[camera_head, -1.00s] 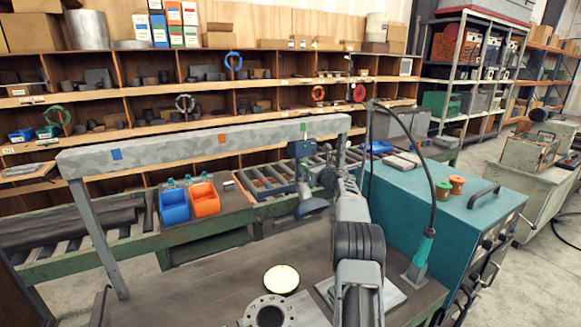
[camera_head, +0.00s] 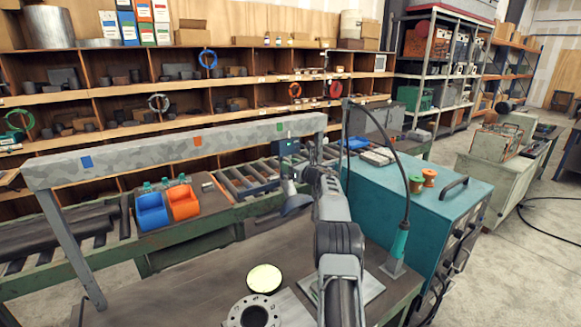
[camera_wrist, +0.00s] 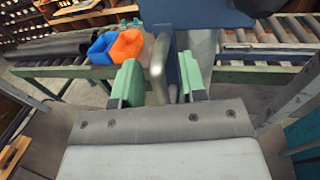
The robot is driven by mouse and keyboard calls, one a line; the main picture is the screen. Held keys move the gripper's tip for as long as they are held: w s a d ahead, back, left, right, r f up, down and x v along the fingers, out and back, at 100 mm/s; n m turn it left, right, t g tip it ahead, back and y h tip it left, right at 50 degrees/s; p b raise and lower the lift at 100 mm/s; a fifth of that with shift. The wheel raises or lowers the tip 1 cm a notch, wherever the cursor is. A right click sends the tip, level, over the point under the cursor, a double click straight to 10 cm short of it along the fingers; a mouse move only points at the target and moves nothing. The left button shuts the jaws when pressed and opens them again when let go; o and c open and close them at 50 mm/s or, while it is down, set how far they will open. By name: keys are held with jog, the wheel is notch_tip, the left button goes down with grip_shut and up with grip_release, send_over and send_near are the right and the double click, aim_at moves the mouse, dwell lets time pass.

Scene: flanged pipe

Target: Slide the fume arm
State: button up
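The fume arm hangs from a long grey rail (camera_head: 150,151) with blue (camera_head: 86,162), orange (camera_head: 197,141) and green (camera_head: 280,127) marks. Its dark blue carriage (camera_head: 287,147) is near the green mark, slightly right of it, with a dark hood (camera_head: 297,206) below. In the wrist view, a grey metal handle (camera_wrist: 158,68) stands in front of the blue body (camera_wrist: 188,68). My gripper (camera_wrist: 158,84) has its green fingertips apart, one on each side of the handle. A gap shows at the left finger; contact at the right finger cannot be told.
A workbench (camera_head: 200,285) below carries a pipe flange (camera_head: 254,312) and a pale yellow disc (camera_head: 264,279). A teal cabinet (camera_head: 400,215) with a hose stands at the right. Blue (camera_head: 152,211) and orange (camera_head: 184,202) bins sit left on the roller conveyor line.

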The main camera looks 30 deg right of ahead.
jog(key=s+d+b, duration=0.2)
jog(key=s+b, duration=0.5)
jog(key=s, duration=0.6)
jog(key=shift+s+d, duration=0.3)
jog(key=shift+d, duration=0.05)
